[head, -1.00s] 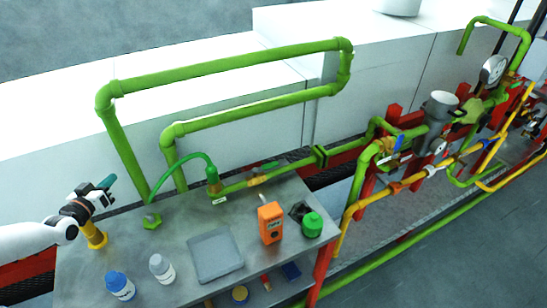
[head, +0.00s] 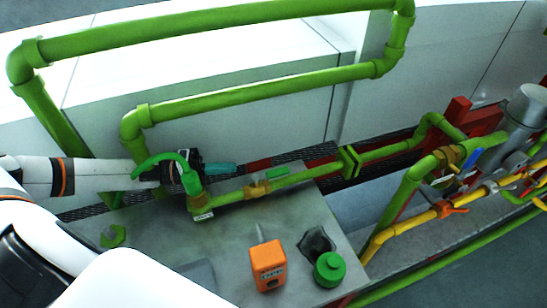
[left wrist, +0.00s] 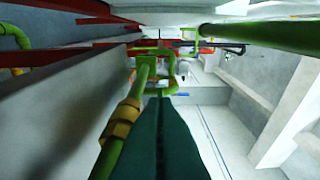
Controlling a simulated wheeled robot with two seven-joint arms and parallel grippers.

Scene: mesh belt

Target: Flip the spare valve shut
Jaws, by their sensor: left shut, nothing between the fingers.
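A valve with a brass body (head: 256,193) sits in the low green pipe at the back of the bench in the head view. Its small green lever (head: 262,186) lies roughly along the pipe. I cannot read a label that says which valve is the spare. My left gripper (head: 222,169) has dark teal fingers, shut and empty, just left of and behind that lever, apart from it. In the left wrist view the shut fingers (left wrist: 160,110) point forward beside the green pipe and a brass fitting (left wrist: 121,122). My right gripper is not in view.
An orange box (head: 268,264) and a green-capped container (head: 329,269) stand on the bench (head: 225,245). Large green pipes (head: 200,32) run above. Valves with blue (head: 471,156) and orange (head: 452,210) handles lie to the right.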

